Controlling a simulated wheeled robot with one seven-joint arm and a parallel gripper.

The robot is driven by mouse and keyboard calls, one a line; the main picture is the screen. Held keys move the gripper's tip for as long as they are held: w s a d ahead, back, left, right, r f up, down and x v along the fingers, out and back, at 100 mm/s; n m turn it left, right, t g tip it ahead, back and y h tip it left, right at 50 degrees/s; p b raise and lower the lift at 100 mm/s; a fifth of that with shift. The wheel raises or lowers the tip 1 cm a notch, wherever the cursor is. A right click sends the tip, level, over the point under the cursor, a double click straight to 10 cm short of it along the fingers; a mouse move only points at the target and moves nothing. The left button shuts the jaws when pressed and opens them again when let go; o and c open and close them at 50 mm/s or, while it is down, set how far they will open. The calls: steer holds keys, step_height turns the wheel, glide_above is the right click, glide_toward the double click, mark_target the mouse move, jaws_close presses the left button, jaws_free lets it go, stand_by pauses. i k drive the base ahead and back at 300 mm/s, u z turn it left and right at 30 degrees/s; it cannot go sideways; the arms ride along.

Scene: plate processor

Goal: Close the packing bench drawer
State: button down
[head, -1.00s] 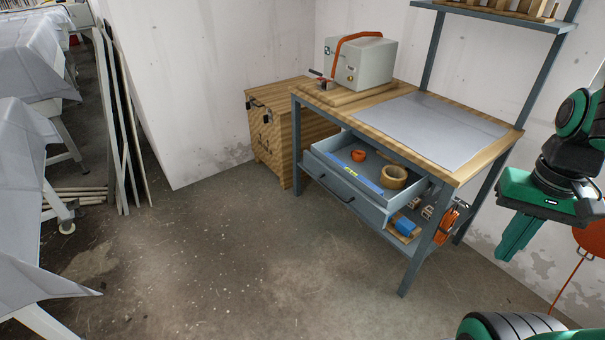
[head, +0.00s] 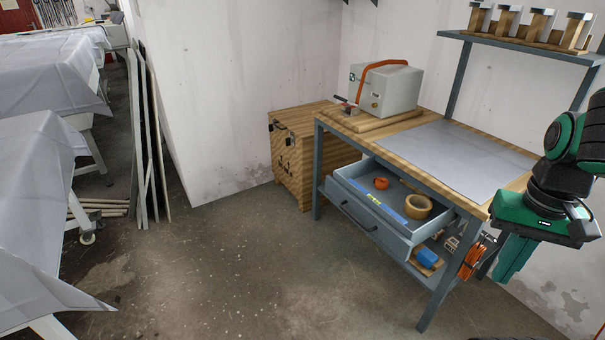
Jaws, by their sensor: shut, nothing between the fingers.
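The packing bench (head: 325,123) has a wooden top and grey-blue legs and stands against the wall right of centre. Its drawer (head: 372,227) is pulled out toward the front, with a dark handle (head: 357,216) on its face. Inside the drawer lie an orange tape roll (head: 381,183) and a larger tan tape roll (head: 418,206). My gripper (head: 503,275) is green, points down and is shut and empty. In the picture it is right of the drawer, by the bench's right end, apart from the handle.
A grey machine with an orange handle (head: 386,90) stands on the bench. A lower shelf holds a blue item (head: 427,256), and an orange cord (head: 472,262) hangs by the right leg. A wooden crate (head: 292,160) stands left. The floor (head: 240,270) in front is clear.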

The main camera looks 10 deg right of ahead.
mark_target(400, 239)
steer(key=u, duration=0.4)
steer(key=i, duration=1.15)
steer(key=u, duration=0.25)
